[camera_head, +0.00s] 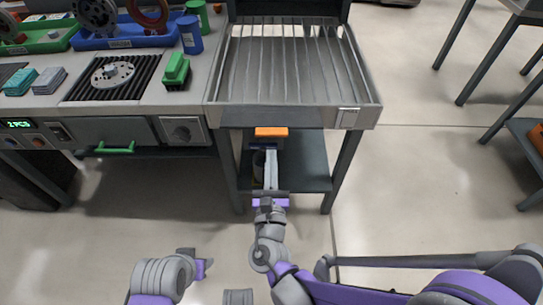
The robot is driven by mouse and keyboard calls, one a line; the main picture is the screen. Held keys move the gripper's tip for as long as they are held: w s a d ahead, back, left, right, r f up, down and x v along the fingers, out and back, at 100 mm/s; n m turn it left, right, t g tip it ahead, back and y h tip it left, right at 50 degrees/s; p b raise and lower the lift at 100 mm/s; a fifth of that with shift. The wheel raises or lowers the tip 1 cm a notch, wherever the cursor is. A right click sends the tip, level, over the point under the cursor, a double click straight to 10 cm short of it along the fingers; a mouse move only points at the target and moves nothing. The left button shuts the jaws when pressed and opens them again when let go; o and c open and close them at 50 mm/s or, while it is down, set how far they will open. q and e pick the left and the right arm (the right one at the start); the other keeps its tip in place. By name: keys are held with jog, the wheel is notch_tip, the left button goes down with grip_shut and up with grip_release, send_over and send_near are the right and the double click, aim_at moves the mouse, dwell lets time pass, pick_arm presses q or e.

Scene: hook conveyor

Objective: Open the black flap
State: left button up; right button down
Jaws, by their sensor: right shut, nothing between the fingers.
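My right gripper (270,165) reaches forward at the picture's middle, under the front edge of the slatted metal tray. Its long grey fingers are together with nothing between them. Just beyond its tips is an orange handle-like bar (271,132) below the tray's front rim; whether they touch I cannot tell. A dark upright panel (300,10) stands at the tray's far end, cut by the top of the picture; I cannot tell for certain whether it is the black flap. My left gripper (203,267) is low, left of the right arm, in front of the counter; its jaws are unclear.
The slatted tray (285,115) stands on dark legs above a dark shelf (305,160). The counter (130,90) at left holds a green block, blue and green cylinders, and bins. The floor at right is mostly clear; another table's legs stand at far right.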

jog(key=s+p, duration=0.1)
jog(key=s, duration=0.8)
jog(key=shift+r, duration=0.15)
